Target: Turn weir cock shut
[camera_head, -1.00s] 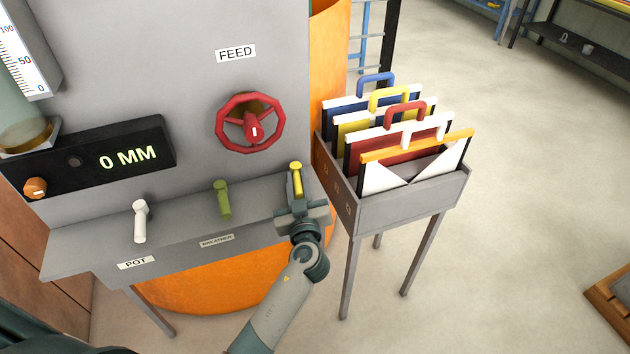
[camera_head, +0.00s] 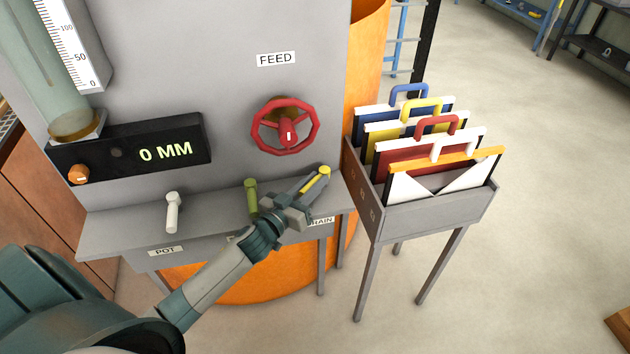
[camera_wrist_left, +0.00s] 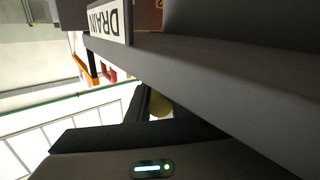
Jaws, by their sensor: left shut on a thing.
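Three cock levers stand along the grey ledge: a white one (camera_head: 172,212) over the POT label, a green one (camera_head: 251,196) and a yellow one (camera_head: 317,180) at the right end by the DRAIN label (camera_head: 321,221). No label legibly reads weir; the middle label is mostly hidden by my arm. My left gripper (camera_head: 311,186) is shut on the yellow lever, which leans up and to the right. In the left wrist view, the yellow lever (camera_wrist_left: 159,103) shows partly between the dark fingers, below the ledge edge. My right gripper is not in view.
A red FEED handwheel (camera_head: 286,126) sits on the grey panel above the levers. A display (camera_head: 130,150) reads 0 MM. A grey rack (camera_head: 430,215) holding several coloured-handled plates stands close on the right.

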